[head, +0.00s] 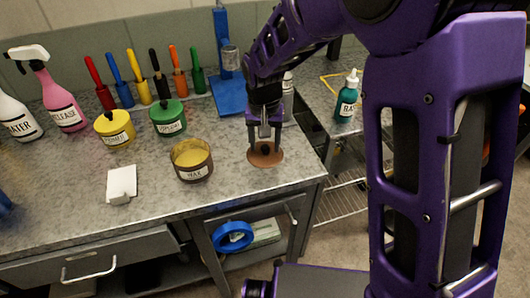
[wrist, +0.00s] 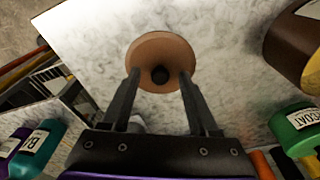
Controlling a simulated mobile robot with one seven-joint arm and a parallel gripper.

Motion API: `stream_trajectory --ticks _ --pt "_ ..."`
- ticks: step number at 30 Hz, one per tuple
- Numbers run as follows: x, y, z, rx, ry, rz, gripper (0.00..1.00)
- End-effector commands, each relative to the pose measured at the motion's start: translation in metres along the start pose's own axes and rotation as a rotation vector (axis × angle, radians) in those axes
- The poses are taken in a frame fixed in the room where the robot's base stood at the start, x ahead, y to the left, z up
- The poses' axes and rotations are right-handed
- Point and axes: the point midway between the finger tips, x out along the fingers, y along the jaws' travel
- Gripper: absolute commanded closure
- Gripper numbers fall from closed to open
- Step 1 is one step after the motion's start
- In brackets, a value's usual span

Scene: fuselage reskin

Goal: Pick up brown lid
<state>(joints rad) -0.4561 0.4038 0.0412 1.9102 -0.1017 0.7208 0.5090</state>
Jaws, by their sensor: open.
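The brown lid (head: 266,158) is a flat round disc with a dark knob at its centre. It lies on the metal workbench near its right front corner. In the wrist view the lid (wrist: 162,52) is ahead of my fingertips, with its dark knob (wrist: 159,75) between the two fingers. My gripper (head: 265,143) is directly above the lid, pointing down, with its fingers apart. In the wrist view my gripper (wrist: 159,77) has nothing clasped; I cannot tell whether the fingertips touch the lid.
An open brown wax jar (head: 193,163) stands left of the lid. Green (head: 168,118) and yellow (head: 115,128) jars stand farther back. A white scraper-like piece (head: 121,184) lies at left. The bench's right edge is close to the lid.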

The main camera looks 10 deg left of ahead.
Motion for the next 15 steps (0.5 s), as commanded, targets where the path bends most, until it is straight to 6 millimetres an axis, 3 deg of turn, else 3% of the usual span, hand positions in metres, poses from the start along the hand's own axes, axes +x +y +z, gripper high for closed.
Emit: stream_trajectory --ticks 5,15 --pt "-0.0004 0.0000 -0.0001 0.000 0.000 0.000 0.41" --pt "-0.0007 0.0000 0.0000 0.000 0.000 0.000 1.00"
